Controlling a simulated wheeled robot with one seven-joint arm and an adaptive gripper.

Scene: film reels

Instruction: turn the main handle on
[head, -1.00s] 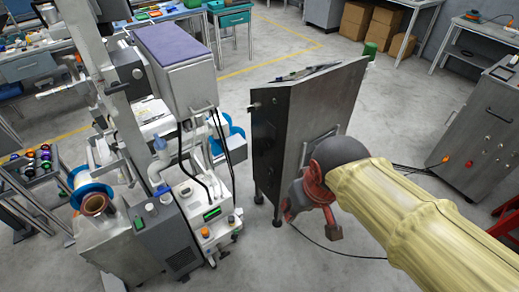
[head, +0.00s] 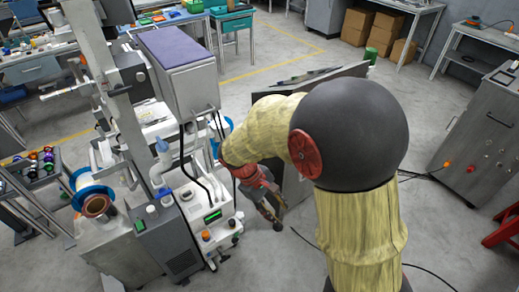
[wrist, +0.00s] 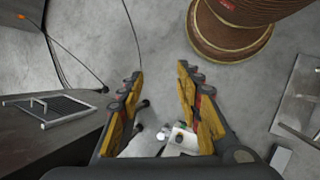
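The white machine with a control box (head: 205,222) stands left of centre in the head view. The box has a green display (head: 212,217), an orange knob (head: 206,236) and small buttons. I cannot tell which part is the main handle. My gripper (head: 270,205) is right of the control box, apart from it, and points downward. In the wrist view my gripper (wrist: 160,78) has its two fingers spread with nothing between the tips. Part of a white machine (wrist: 175,142) shows lower down between the fingers, small and partly hidden.
A rack of spools (head: 40,165) is at far left, a grey cabinet (head: 475,145) at right. Cables cross the floor.

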